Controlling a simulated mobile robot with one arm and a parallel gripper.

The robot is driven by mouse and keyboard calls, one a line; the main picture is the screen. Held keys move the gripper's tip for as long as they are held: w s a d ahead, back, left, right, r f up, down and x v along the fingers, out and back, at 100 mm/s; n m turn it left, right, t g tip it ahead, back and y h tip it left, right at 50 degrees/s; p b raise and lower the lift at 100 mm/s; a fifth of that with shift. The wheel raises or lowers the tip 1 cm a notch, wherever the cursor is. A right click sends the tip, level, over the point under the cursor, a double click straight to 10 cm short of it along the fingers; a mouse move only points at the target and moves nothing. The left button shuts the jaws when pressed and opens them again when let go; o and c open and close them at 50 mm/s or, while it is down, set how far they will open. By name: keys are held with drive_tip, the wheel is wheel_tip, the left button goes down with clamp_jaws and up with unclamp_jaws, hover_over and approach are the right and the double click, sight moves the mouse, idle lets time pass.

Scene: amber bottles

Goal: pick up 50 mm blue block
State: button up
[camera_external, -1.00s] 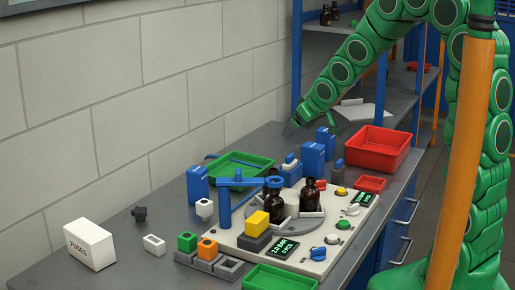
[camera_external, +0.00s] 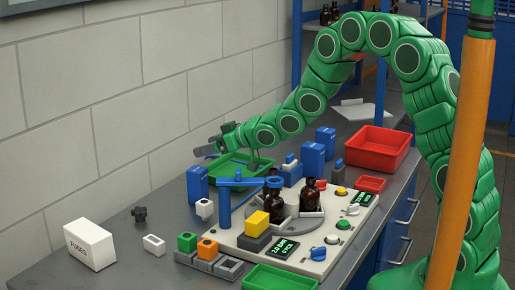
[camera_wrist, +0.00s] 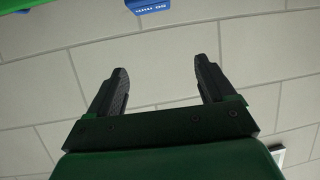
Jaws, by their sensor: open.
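Blue blocks stand on the bench: one at the left (camera_external: 197,185) beside the green tray, a larger one (camera_external: 313,159) behind the panel, and another (camera_external: 326,138) beyond it. I cannot read their sizes in the external view. My gripper (camera_external: 205,150) is above the green tray's far left edge, higher than the left block and apart from it. In the wrist view, my gripper (camera_wrist: 161,66) is open and empty, its fingers against the wall. A blue block (camera_wrist: 148,5) with an upside-down size label shows partly at that view's top edge; its first digit is unclear.
The green tray (camera_external: 222,174) lies below my arm. A control panel (camera_external: 315,255) with amber bottles (camera_external: 275,205) and a blue post (camera_external: 225,210) is in front. A red bin (camera_external: 375,150) stands right. The block wall (camera_external: 150,100) is close behind my gripper.

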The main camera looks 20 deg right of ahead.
sight(197, 169)
wheel_tip(197, 169, down, 6)
drive_tip(key=shift+f, duration=0.2)
drive_tip(key=shift+x, duration=1.55)
drive_tip(key=shift+d+f, duration=0.1)
drive_tip(key=shift+c, duration=0.2)
drive_tip(key=c, duration=1.5)
drive_tip(key=shift+r, duration=0.2)
